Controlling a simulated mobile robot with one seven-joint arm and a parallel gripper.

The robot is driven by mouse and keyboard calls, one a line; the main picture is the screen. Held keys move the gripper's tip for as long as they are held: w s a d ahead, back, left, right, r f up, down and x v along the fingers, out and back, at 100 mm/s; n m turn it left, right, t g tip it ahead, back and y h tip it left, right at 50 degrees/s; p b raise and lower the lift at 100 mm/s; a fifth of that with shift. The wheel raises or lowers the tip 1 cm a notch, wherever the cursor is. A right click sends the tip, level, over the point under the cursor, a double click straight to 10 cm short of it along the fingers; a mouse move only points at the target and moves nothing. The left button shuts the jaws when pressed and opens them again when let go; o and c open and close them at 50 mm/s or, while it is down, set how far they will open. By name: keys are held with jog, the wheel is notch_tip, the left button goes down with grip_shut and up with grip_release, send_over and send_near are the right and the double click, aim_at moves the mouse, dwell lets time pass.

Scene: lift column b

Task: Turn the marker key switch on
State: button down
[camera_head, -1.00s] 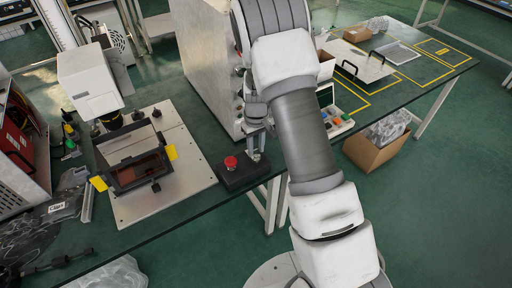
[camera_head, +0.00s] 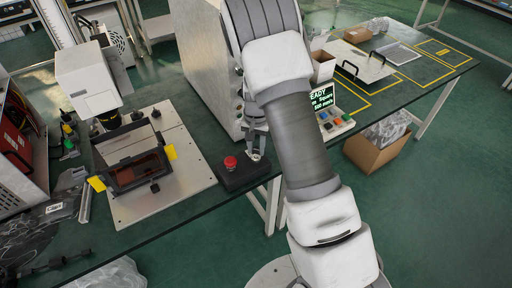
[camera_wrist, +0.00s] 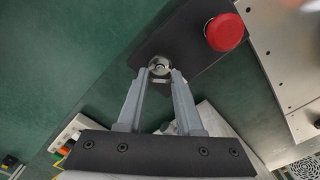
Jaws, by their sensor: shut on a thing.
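The key switch (camera_wrist: 159,66) is a round metal lock on a black control box (camera_wrist: 180,40). The box lies near the front edge of the bench and also shows in the head view (camera_head: 236,180). My gripper (camera_wrist: 161,77) is shut on the key, with both fingertips at the lock face; the fingers hide most of the key. In the head view my gripper (camera_head: 256,155) reaches down to the right end of the box. A small marker display (camera_head: 321,98) is lit with green text that includes "READY", partly hidden behind my arm.
A red mushroom button (camera_head: 230,162) stands on the same box, close to my gripper, and shows in the wrist view (camera_wrist: 225,32). A grey cabinet (camera_head: 205,65) rises behind it. A metal plate with a dark-framed fixture (camera_head: 135,165) lies to the left.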

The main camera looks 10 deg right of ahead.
jog(key=shift+m, duration=1.1)
jog(key=c, duration=0.6)
grip_release()
jog(key=shift+o, duration=0.2)
notch_tip(320, 180, up, 18)
jog(key=p, duration=0.1)
jog(key=shift+f, duration=0.25)
